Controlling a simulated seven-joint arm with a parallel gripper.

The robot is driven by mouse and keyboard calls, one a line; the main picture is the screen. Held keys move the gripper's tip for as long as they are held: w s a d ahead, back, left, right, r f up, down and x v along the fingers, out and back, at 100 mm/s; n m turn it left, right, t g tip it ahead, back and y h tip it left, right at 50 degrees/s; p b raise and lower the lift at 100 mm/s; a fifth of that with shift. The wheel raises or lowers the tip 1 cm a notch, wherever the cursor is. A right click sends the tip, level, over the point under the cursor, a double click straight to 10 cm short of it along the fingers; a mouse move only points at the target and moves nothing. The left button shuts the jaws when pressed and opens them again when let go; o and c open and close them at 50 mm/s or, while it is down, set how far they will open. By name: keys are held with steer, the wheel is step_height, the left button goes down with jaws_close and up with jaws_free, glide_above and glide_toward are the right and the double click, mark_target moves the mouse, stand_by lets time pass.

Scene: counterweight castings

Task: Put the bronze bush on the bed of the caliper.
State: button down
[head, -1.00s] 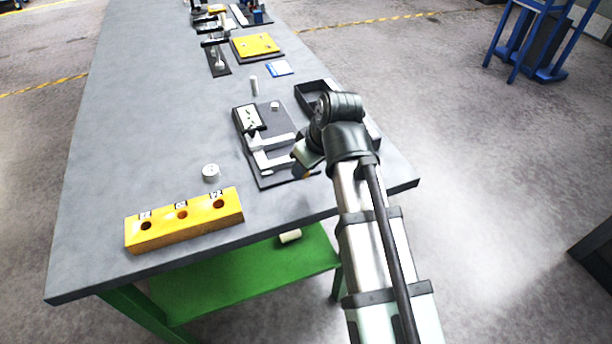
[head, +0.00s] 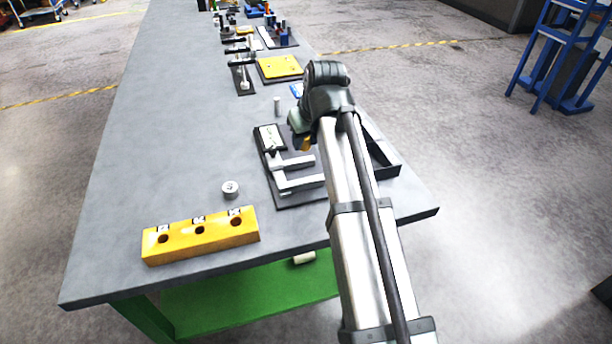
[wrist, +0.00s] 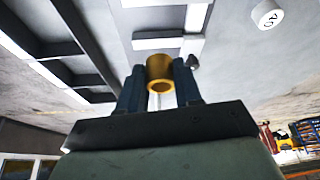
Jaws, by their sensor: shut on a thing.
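My gripper (wrist: 160,88) is shut on the bronze bush (wrist: 160,70), a short gold ring held between the two dark fingertips. In the head view the bush (head: 307,144) shows as a small gold patch below my wrist; the fingers are mostly hidden there. The white caliper (head: 281,182) lies on a dark plate (head: 299,201), with two pale arms reaching right and a display box (head: 270,137) at its far left. My gripper is above the plate's far right side, with the bush apart from the caliper. Pale caliper parts (wrist: 155,43) show beyond the bush.
A black compartment tray (head: 388,170) stands right of the plate. A yellow block with holes (head: 200,236) and a marked white cylinder (head: 230,189) are to the left. A slim pale cylinder (head: 277,105) stands beyond the plate. The table's left side is clear.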

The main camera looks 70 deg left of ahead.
mark_target(305, 174)
steer(key=shift+w+a+r+m+t, duration=0.15)
steer(key=shift+m+t, duration=0.15)
steer(key=shift+m, duration=0.4)
steer(key=shift+f, duration=5.1)
steer(key=shift+f, duration=0.15)
steer(key=c, duration=0.8)
jaws_free()
steer(key=v, duration=1.2)
steer(key=shift+r, duration=0.25)
